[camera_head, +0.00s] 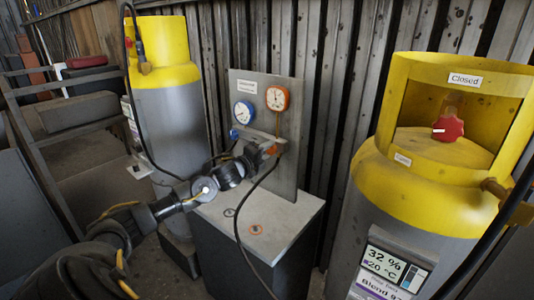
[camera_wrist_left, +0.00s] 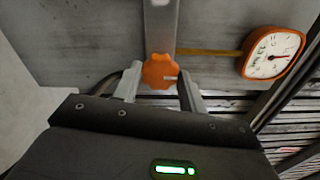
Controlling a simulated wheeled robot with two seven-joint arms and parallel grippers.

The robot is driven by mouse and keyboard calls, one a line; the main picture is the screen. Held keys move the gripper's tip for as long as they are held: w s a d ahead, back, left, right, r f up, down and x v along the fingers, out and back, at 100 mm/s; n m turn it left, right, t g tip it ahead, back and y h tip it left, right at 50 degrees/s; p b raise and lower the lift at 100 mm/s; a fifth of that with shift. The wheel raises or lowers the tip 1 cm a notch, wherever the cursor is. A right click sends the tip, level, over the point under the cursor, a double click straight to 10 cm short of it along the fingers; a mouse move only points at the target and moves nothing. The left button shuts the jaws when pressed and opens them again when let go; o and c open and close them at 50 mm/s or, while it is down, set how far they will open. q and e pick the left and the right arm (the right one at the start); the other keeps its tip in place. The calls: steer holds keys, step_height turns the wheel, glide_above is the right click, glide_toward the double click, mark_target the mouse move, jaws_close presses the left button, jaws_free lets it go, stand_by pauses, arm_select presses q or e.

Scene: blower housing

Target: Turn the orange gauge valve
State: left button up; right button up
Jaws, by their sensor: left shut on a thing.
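The orange gauge valve (camera_head: 279,146) is a small lobed knob on the upright grey panel (camera_head: 290,170), below the orange-rimmed gauge (camera_head: 277,97). In the left wrist view the valve (camera_wrist_left: 160,70) sits between the two fingers, and the orange gauge (camera_wrist_left: 272,53) is at the upper right. My left gripper (camera_head: 271,150) reaches the valve from the left. It also shows in the left wrist view (camera_wrist_left: 158,84), shut on the valve. Its fingers partly hide the valve in the head view. My right gripper is not in view.
A blue-rimmed gauge (camera_head: 243,112) is left of the orange one. The panel stands on a grey-topped pedestal (camera_head: 290,211). Yellow-topped cylinders stand at left (camera_head: 163,75) and right (camera_head: 432,208). A black hose (camera_head: 237,215) hangs in front of the pedestal.

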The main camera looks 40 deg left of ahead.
arm_select(q)
steer(key=shift+f, duration=0.1)
steer(key=o, duration=1)
steer(key=shift+c, duration=0.2)
steer(key=shift+s, duration=0.1)
steer(key=s+b, duration=0.2)
steer(key=s, duration=0.8)
steer(key=shift+s+d, duration=0.15)
steer(key=shift+s, duration=0.15)
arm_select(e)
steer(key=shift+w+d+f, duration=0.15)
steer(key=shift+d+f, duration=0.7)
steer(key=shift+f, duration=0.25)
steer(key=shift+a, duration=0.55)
